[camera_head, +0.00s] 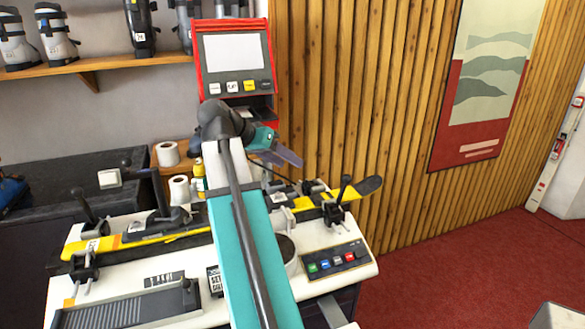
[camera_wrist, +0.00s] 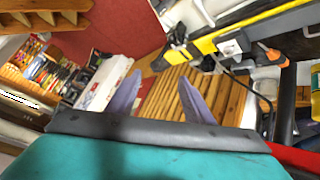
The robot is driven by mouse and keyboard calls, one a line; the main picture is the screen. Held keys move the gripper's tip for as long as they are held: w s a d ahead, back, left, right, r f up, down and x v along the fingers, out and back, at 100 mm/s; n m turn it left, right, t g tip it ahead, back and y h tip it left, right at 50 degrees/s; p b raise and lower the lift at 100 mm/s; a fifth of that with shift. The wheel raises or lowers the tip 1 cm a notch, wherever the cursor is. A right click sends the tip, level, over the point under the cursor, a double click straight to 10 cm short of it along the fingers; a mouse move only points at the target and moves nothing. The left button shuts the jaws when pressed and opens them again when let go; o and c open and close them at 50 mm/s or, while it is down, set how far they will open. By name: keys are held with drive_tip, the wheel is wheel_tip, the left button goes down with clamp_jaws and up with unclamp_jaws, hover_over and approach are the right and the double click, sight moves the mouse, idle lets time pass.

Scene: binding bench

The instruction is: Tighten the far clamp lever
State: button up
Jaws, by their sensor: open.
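A yellow and black ski (camera_head: 150,238) lies across the white bench (camera_head: 120,272) in the head view. A black clamp with an upright lever (camera_head: 344,186) grips its right end, and another black lever (camera_head: 86,206) stands at the left end. I cannot tell for certain which is the far one. My gripper (camera_head: 288,157) is open and empty, in the air above the back of the bench, left of and higher than the right lever. In the wrist view my gripper's two purple fingers (camera_wrist: 158,98) stand apart, with the ski (camera_wrist: 250,32) and a dark clamp (camera_wrist: 178,42) beyond them.
A red machine with a screen (camera_head: 235,55) stands behind the bench. White paper rolls (camera_head: 168,154) sit on a wooden shelf. A button panel (camera_head: 336,259) is on the bench's right side. A slatted wood wall (camera_head: 350,110) rises behind, and red floor lies right.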

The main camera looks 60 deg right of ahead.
drive_tip(key=shift+w+a+r, duration=0.15)
drive_tip(key=shift+a+r, duration=0.25)
drive_tip(key=c, duration=0.8)
drive_tip(key=shift+t+y, duration=0.3)
drive_tip(key=shift+t, duration=0.3)
drive_tip(key=w, duration=0.2)
drive_tip(key=w+d, duration=0.1)
drive_tip(key=w, duration=0.1)
drive_tip(key=shift+w+f, duration=0.1)
drive_tip(key=shift+w, duration=0.05)
clamp_jaws()
drive_tip(key=w+d+f+m+t+y+p, duration=0.1)
drive_tip(key=d, duration=0.5)
drive_tip(key=w+d+f+m+y+p, duration=0.1)
drive_tip(key=d+m+p, duration=0.1)
drive_tip(key=d, duration=0.5)
drive_tip(key=s+d+f+m+g+y+p, duration=0.1)
drive_tip(key=s+d+m+y+p, duration=0.1)
drive_tip(key=s+d, duration=1.1)
drive_tip(key=s+p, duration=0.1)
drive_tip(key=s, duration=0.2)
drive_tip(key=shift+d+f+m, duration=0.4)
